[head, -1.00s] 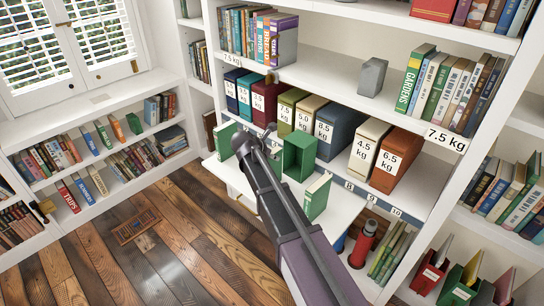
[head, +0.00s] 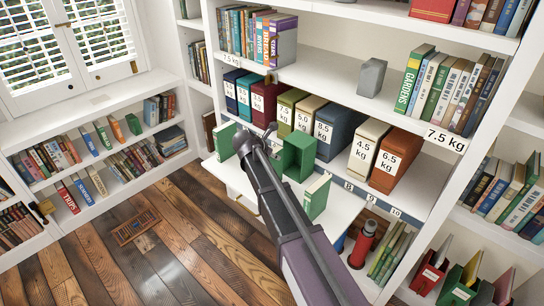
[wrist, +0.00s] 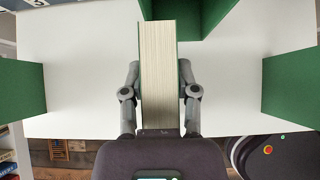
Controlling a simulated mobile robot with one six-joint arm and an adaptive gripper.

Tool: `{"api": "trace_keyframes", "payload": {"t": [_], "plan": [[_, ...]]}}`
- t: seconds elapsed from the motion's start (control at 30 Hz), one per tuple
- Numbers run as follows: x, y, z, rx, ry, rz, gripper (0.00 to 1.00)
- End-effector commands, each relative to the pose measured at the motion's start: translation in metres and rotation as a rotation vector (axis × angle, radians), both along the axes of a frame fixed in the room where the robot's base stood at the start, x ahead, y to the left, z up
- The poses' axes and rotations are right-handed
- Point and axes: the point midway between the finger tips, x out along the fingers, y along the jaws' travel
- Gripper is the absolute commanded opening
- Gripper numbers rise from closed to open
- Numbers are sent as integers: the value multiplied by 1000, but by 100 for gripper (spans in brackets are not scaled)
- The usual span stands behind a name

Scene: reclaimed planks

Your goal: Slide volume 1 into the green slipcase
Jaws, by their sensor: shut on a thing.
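My gripper (wrist: 159,78) is shut on a green book with cream page edges (wrist: 158,60), one finger on each side, in the wrist view. The book stands over the white board, its number not visible. The green slipcase (wrist: 212,10) is partly seen at the top edge, just beyond the book. The book's far end overlaps the slipcase's left part; I cannot tell whether it is inside. In the head view the slipcase (head: 309,146) stands on the board with an open side showing. My gripper (head: 268,135) is left of it there, and my arm hides most of the held book.
Green book-like pieces stand on the white board (head: 338,209), left (head: 226,140) and right (head: 316,197); they flank the held book in the wrist view. Weight-labelled boxes (head: 340,130) line the shelf behind. A red flask (head: 364,243) stands below the board.

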Motion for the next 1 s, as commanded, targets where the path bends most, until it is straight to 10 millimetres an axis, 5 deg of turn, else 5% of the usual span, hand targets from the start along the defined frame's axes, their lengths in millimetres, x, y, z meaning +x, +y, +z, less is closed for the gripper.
{"api": "trace_keyframes", "payload": {"t": [1.0], "plan": [[14,-11,0,-1,0,1,0]]}}
